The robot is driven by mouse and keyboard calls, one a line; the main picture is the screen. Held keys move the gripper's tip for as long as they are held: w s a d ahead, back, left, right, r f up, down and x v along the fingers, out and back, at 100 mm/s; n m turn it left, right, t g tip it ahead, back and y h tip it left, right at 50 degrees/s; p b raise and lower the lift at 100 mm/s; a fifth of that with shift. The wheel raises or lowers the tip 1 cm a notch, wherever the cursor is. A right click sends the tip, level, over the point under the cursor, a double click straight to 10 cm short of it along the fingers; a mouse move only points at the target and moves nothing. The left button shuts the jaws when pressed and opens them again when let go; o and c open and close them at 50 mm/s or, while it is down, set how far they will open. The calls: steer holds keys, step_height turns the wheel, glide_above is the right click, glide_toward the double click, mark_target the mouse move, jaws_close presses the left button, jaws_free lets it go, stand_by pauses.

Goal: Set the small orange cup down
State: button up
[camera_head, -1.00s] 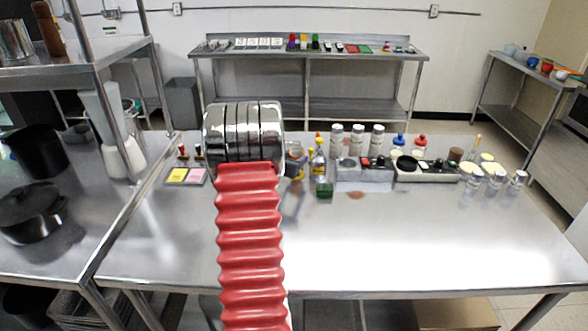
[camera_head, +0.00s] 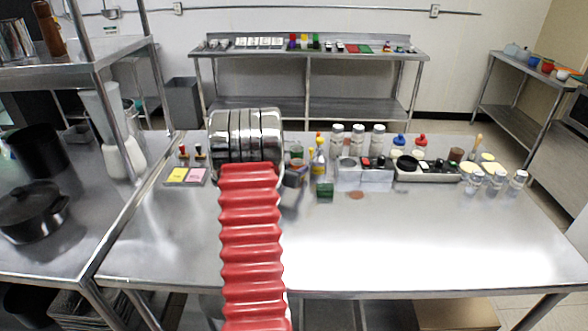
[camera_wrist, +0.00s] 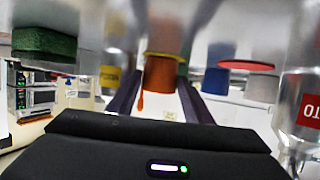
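The small orange cup (camera_wrist: 160,77) is in the middle of the wrist view, with a yellow edge at its upper end in the picture. The dark fingers of my gripper (camera_wrist: 158,92) lie on its two sides and appear shut on it. The wrist picture looks upside down, with the steel table along its top. In the head view, my red ribbed arm and its shiny metal part hide most of the gripper. The cup cannot be made out clearly there, and I cannot tell whether it touches the table.
On the steel table (camera_head: 430,235), a green-based bottle (camera_head: 320,178) and white-labelled jars (camera_head: 357,140) stand just right of the gripper. A reddish disc (camera_head: 356,195) lies in front of a grey box. Yellow and pink notes (camera_head: 186,175) lie left. The table's front is clear.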

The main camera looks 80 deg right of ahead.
steer(key=shift+o, duration=0.4)
steer(key=shift+r, duration=0.1)
steer(key=shift+r, duration=0.1)
steer(key=v, duration=1.2)
stand_by(0.5)
